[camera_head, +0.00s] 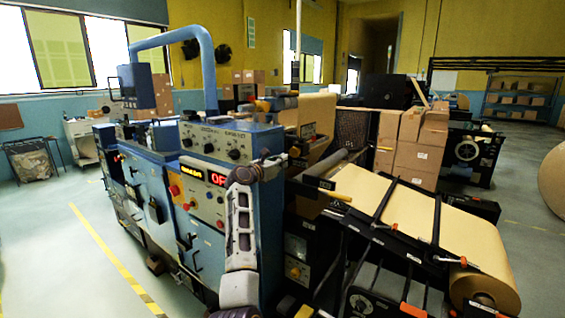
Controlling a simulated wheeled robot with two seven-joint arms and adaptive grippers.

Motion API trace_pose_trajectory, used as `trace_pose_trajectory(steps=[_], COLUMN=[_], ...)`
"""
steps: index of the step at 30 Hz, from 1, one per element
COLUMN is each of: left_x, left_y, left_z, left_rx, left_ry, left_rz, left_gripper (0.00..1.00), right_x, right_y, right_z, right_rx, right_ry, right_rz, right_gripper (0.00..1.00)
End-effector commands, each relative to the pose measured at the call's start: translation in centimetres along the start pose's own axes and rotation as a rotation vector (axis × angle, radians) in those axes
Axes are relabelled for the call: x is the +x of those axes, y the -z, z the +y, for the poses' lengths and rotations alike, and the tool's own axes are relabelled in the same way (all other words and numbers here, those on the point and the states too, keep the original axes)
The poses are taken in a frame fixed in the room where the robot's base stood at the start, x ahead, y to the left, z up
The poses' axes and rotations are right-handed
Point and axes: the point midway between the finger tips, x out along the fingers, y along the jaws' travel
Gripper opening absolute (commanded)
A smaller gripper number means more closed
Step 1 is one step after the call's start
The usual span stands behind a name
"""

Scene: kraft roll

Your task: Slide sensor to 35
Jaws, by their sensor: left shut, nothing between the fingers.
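A web of brown kraft paper (405,212) runs over the black machine at the right and ends in a roll (487,285) at the lower right. Dark bars cross the web, with small orange-tipped parts (387,226) along its near edge. I cannot tell which part is the sensor, and no scale with 35 is readable. My left arm rises from the bottom centre in front of the blue cabinet. My left gripper (270,163) is shut and empty at the cabinet's right edge, left of the web; whether it touches anything is unclear. My right gripper is not in view.
The blue control cabinet (218,240) has knobs, buttons and a red lit display (217,179), partly hidden by my arm. Stacked cartons (412,150) stand behind the web. Open floor (75,260) with a yellow line lies at the left.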

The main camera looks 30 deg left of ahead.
Motion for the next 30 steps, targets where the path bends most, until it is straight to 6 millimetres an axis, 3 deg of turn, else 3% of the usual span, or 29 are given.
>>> trace_pose_trajectory(steps=[11,30], left_x=[-2.3,-8.4], left_y=[0.1,0.1], left_z=[0.0,0.0], left_rx=[0.000,0.000], left_ry=[-0.001,-0.001], left_rz=[0.000,0.000], left_gripper=[0.00,0.00], right_x=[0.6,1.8], right_y=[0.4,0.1], right_z=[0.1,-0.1], right_rx=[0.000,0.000], right_ry=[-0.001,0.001], right_rz=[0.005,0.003], right_gripper=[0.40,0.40])
